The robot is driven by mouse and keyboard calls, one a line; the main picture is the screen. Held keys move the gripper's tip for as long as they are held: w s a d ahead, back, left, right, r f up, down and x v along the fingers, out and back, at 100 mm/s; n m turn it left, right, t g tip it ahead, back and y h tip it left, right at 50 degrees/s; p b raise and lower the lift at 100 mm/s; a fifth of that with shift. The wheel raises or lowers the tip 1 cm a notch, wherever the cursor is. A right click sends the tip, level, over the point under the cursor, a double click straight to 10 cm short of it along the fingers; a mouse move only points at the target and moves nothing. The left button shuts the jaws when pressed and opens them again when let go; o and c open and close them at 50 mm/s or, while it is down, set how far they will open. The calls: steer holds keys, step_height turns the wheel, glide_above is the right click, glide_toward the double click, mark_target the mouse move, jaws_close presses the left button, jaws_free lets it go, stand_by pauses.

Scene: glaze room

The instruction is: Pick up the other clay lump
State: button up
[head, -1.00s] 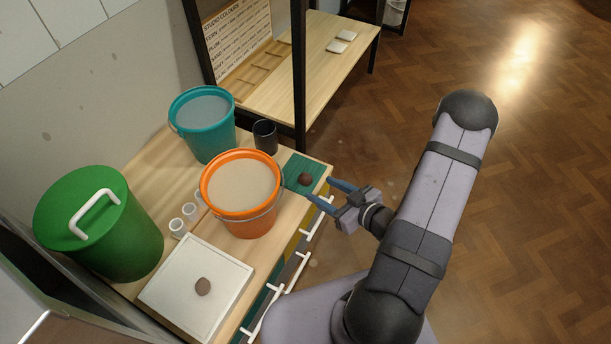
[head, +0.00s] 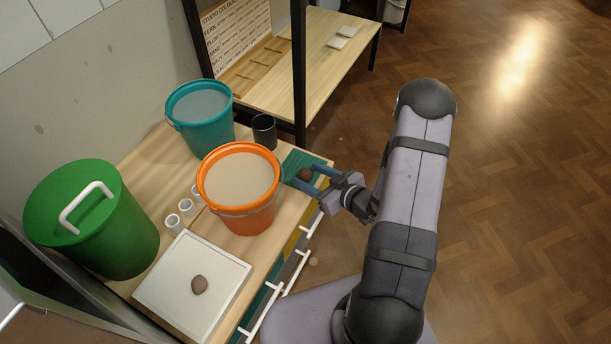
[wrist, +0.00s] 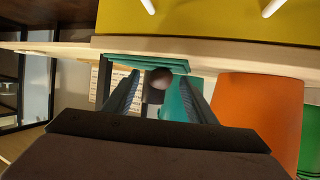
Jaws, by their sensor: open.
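A dark brown clay lump (head: 304,174) sits on a green mat (head: 291,161) at the right end of the bench. My gripper (head: 303,181) is open, with its blue fingers reaching in low from the right on either side of this lump. In the wrist view the lump (wrist: 161,77) shows between the two fingertips (wrist: 160,82), with room beside it. I cannot tell whether either finger touches it. Another brown clay lump (head: 199,285) rests on a white square board (head: 222,259) at the front of the bench.
An orange bucket (head: 243,212) stands close left of my gripper, with a teal bucket (head: 200,140) and a black cup (head: 264,133) behind. A lidded green bin (head: 115,235) and small white cups (head: 173,223) stand left. White rails (head: 283,282) line the bench front.

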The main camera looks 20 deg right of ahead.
mark_target(311, 177)
steer(key=shift+c, duration=0.6)
steer(key=c, duration=1)
step_height(311, 177, up, 10)
steer(key=p, duration=0.4)
steer(key=shift+p, duration=0.35)
